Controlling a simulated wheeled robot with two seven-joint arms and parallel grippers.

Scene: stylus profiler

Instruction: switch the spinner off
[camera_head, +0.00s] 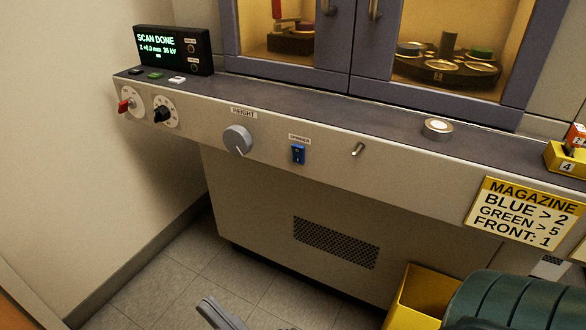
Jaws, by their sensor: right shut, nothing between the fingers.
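The spinner switch (298,154) is a small blue rocker on the sloping front panel, under a small label that appears to read SPINNER. It is too small to tell which end is pressed in. My right gripper (212,308) shows as a grey tip at the bottom edge, low over the floor. It is shut and empty, below and to the left of the switch in the picture, well apart from it. My left gripper is not in view.
Left of the switch are the HEIGHT knob (238,140), a black knob (163,113) and a red-handled knob (126,105). A metal lever (357,150) sticks out to the right. The display (173,50) reads SCAN DONE. A yellow bin (420,292) stands low right.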

